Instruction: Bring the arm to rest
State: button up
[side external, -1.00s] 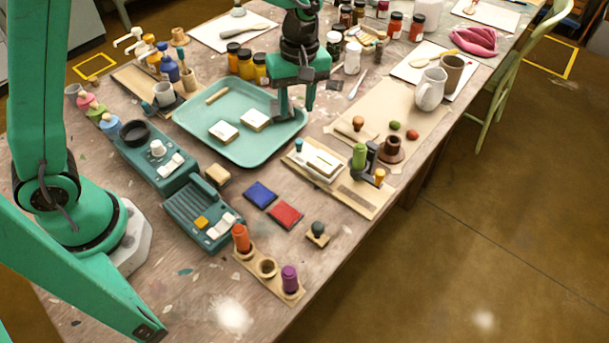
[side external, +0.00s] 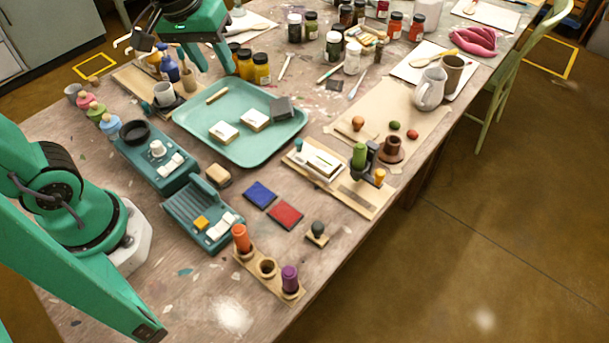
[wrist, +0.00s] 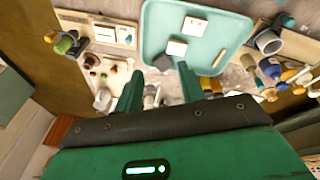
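My gripper (side external: 203,60) is raised at the top of the side view, beyond the far edge of the teal tray (side external: 207,117). In the wrist view my gripper (wrist: 160,75) shows two green fingers apart with nothing held between them. Two pale-topped blocks (side external: 223,131) (side external: 256,119) and a small wooden stick (side external: 217,96) also lie in the tray.
Yellow jars (side external: 262,69) stand near my gripper. A wooden rack (side external: 190,108) with cups and bottles is left of the tray. Teal devices (side external: 203,213), a blue pad (side external: 260,195), a red pad (side external: 286,215) and a pitcher (side external: 430,90) stand around the table.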

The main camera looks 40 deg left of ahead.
jog(key=s+a+m+t, duration=0.2)
jog(key=s+a+m, duration=0.1)
jog(key=s, duration=0.5)
jog(key=shift+s+a+r+m, duration=0.2)
jog(key=shift+s+r+m, duration=0.15)
jog(key=shift+m, duration=0.55)
dwell(0.7)
